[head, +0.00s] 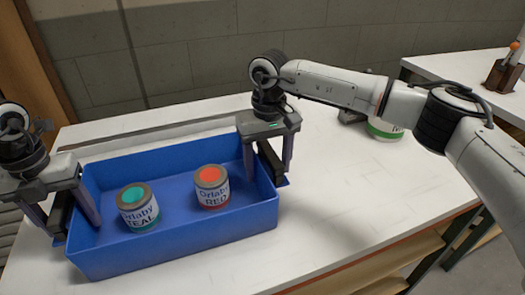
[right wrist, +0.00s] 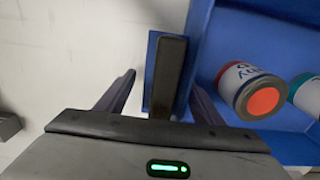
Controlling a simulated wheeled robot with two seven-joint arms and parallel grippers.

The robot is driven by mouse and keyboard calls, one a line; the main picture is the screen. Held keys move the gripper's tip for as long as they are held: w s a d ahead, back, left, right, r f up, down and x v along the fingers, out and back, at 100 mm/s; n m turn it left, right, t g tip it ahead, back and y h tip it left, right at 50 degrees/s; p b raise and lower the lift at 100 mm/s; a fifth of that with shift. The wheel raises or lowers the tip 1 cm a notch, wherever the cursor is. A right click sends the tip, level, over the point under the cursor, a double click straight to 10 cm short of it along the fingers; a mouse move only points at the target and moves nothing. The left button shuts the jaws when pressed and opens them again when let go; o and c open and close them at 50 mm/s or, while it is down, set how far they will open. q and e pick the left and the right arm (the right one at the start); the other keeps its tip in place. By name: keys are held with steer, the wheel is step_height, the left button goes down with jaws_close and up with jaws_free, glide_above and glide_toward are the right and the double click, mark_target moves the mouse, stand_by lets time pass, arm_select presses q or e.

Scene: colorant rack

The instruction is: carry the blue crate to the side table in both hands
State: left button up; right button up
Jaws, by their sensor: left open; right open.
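The blue crate (head: 178,250) stands on the white table in the head view. It holds a teal-labelled can (head: 138,208) and a red-labelled can (head: 211,187), both upright. My left gripper (head: 63,220) is open at the crate's left end, its fingers on either side of the dark handle there. My right gripper (head: 268,170) is open at the right end. In the right wrist view, its fingers (right wrist: 163,90) are spread on either side of the black handle bar (right wrist: 169,75), with gaps on both sides. The crate wall (right wrist: 203,25) also shows there.
A second white-topped table (head: 465,47) stands at the far right with a wooden holder (head: 503,76) on it. A green-labelled can (head: 384,130) stands on the near table behind my right arm. The tabletop right of the crate (head: 335,195) is clear.

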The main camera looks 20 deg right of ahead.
arm_select(q)
step_height(320, 180, up, 11)
steer(key=shift+f, duration=0.1)
arm_select(e)
steer(key=shift+a, duration=0.15)
arm_select(q)
steer(key=shift+r, duration=0.55)
arm_select(e)
steer(key=shift+r, duration=0.15)
step_height(320, 180, up, 12)
steer(key=shift+f, duration=0.1)
